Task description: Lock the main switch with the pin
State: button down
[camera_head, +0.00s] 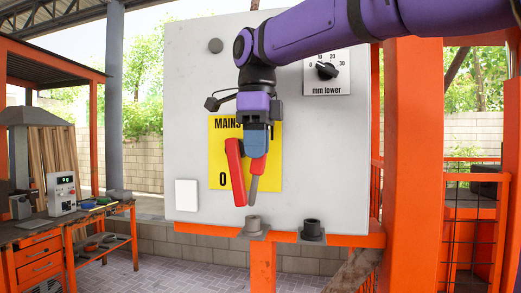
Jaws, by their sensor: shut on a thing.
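The yellow main switch plate (271,176) is on the grey panel, with the letters "MAINS" and a "0" partly visible. A red lever (235,172) tilts across its left part. My gripper (257,143) points down in front of the plate, shut on what looks like the pin (253,188). A grey, narrow tip hangs below a smaller red part. I cannot tell whether that red part belongs to the pin or to the switch, or whether the pin touches the switch. My gripper hides the plate's upper middle.
A grey holder (253,225) and a dark holder (312,230) stand on the orange ledge below the panel. A "mm lower" dial (327,71) is at upper right, a white box (187,195) at lower left. An orange post (413,150) stands right. A workbench is at far left.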

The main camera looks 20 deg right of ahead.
jog(key=s+a+r, duration=0.4)
jog(key=s+a, duration=0.1)
jog(key=s, duration=0.2)
jog(key=shift+r, duration=0.25)
dwell(0.7)
